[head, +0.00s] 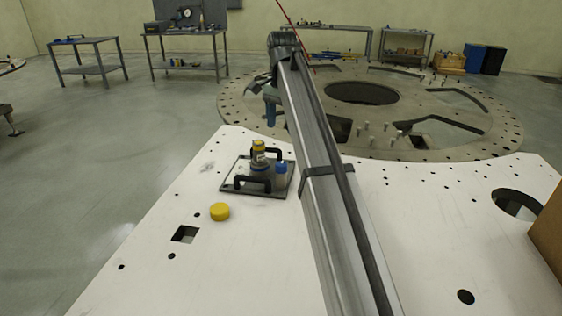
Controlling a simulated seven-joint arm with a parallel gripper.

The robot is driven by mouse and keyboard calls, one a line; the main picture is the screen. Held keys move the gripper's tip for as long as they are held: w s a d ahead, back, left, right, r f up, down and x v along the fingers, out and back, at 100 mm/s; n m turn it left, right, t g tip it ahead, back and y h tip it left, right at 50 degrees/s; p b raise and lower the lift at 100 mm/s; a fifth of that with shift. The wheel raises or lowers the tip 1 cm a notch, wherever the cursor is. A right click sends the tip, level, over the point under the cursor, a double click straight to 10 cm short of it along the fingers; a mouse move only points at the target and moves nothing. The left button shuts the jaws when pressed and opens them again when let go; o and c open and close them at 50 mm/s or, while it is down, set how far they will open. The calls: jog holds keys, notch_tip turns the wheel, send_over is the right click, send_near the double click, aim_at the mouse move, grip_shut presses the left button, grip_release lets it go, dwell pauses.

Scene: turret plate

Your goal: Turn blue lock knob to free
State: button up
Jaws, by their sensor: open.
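A dark square base plate (240,189) with two black handles lies on the white turret plate (140,250). On it, left of my arm, stands a small upright post with a blue top, which looks like the blue lock knob (281,168). Beside it on the left is a yellow-topped fitting (259,152) with a bluish band low on it. The knob's setting is too small to read. My gripper (268,98) is open, high beyond the base plate and apart from the knob. Its fingertips are small and partly unclear.
A loose yellow cap (220,212) lies in front of the base plate. My arm hides what is directly behind it. A big round drilled ring (240,110) lies beyond. A brown box (549,225) stands at the right edge. The left of the white plate is mostly clear.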

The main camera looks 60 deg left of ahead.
aim_at(281, 164)
notch_tip(281, 164, down, 13)
dwell(0.5)
jog(key=c, duration=1.1)
jog(key=shift+o, duration=0.2)
